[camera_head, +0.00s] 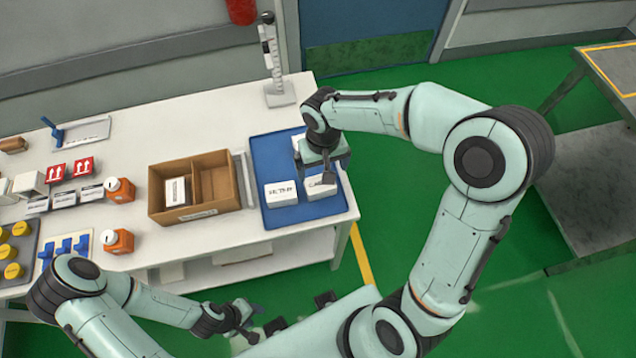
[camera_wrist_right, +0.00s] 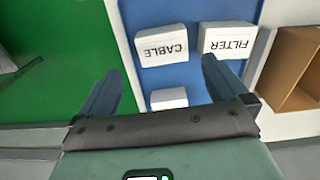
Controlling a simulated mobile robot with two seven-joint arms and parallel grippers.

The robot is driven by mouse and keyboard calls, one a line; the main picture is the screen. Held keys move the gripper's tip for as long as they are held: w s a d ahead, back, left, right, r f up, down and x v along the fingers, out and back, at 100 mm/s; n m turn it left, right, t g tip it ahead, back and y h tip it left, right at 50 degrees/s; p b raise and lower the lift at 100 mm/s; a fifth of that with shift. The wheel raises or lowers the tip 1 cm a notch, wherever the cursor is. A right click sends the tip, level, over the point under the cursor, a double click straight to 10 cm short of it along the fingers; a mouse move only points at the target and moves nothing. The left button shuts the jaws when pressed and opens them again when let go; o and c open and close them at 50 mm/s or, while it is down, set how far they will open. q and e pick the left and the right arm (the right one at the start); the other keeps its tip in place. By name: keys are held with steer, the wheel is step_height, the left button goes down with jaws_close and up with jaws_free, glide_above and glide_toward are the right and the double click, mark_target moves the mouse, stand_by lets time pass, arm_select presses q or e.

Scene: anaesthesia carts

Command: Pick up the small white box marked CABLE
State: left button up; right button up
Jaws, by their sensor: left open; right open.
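The small white box marked CABLE (camera_wrist_right: 162,46) lies on the blue tray (camera_head: 267,150); in the head view the box (camera_head: 318,190) is partly hidden by my right gripper. My right gripper (camera_head: 325,172) is open above the tray. In the right wrist view the CABLE box shows just beyond the gap between the open fingers (camera_wrist_right: 160,72), with nothing held. A white box marked FILTER (camera_wrist_right: 228,39) lies beside it, also seen in the head view (camera_head: 281,194). My left gripper (camera_head: 246,324) is open and empty in front of the table.
A third white box (camera_wrist_right: 168,98) lies on the tray, its label not visible. A brown divided carton (camera_head: 165,216) stands left of the tray. A white stand (camera_head: 280,97) rises behind it. Orange bottles (camera_head: 119,190) and other items fill the table's left side.

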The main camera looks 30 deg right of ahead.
mark_target(320, 184)
step_height(320, 184, down, 5)
steer(key=shift+r, duration=0.1)
step_height(320, 184, down, 5)
steer(key=shift+w+a+f, duration=0.1)
stand_by(0.3)
steer(key=c, duration=0.8)
